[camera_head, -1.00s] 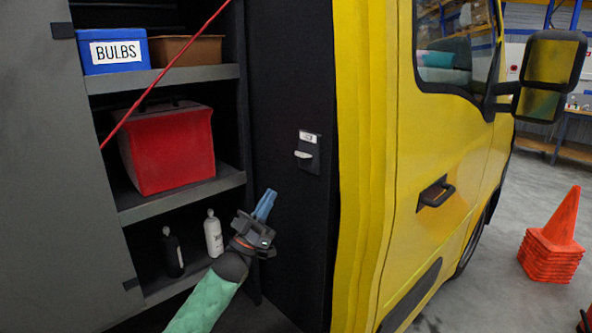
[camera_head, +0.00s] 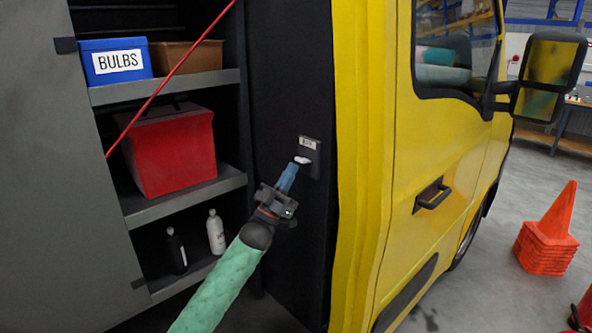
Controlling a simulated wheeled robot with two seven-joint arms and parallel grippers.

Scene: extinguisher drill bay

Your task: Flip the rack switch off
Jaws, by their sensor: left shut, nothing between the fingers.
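The rack switch (camera_head: 303,160) is a small white rocker or lever on a dark plate, under a small label, on the black side panel of the truck locker. My left gripper (camera_head: 292,168) is shut and empty, its blue fingertips just below and left of the switch. The tips look very close to the lever; I cannot tell if they touch it. The lever's underside is partly hidden by the fingertips. My right gripper is not in view.
Shelves to the left hold a blue BULBS box (camera_head: 116,62), a brown bin (camera_head: 187,56), a red case (camera_head: 172,150) and two small bottles (camera_head: 216,232). A red cord (camera_head: 170,78) crosses in front. The yellow cab door (camera_head: 440,150) stands right. Orange cones (camera_head: 549,235) stand on the floor.

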